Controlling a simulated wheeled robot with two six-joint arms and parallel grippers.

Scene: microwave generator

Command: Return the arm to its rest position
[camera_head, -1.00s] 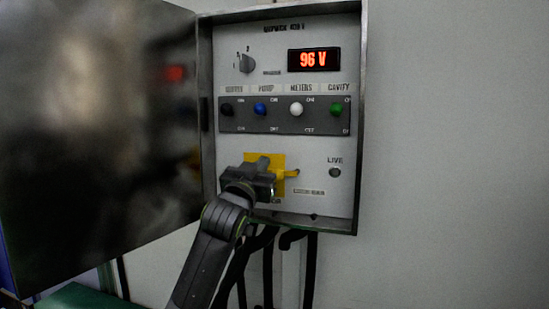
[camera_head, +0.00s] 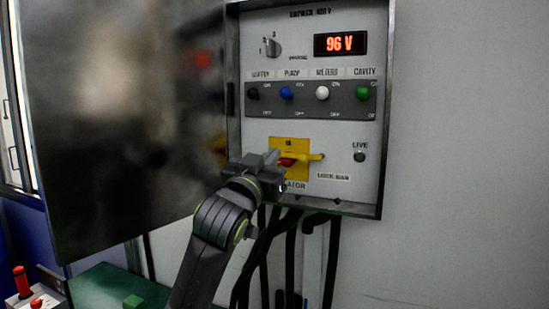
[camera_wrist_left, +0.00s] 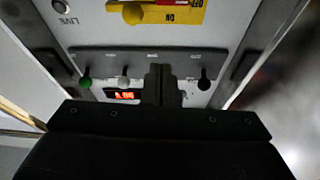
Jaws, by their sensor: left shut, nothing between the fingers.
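My left gripper (camera_head: 270,165) is shut and empty, just in front of the lower left of the control panel (camera_head: 340,180). Its fingers overlap the left part of the yellow isolator plate (camera_head: 294,143) in the head view; I cannot tell whether they touch it. The isolator's yellow handle (camera_head: 314,157) points to the right. In the left wrist view the shut fingers (camera_wrist_left: 161,85) appear in front of the panel, with the yellow plate (camera_wrist_left: 185,12) at the top edge. My right gripper is not in view.
The display (camera_head: 340,43) reads 96 V. Black, blue, white and green toggles sit in a row (camera_head: 310,98). The cabinet door (camera_head: 130,130) stands open on the left. Dark cables (camera_head: 290,260) hang below. A green surface (camera_head: 100,288) is at lower left. The right wall is clear.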

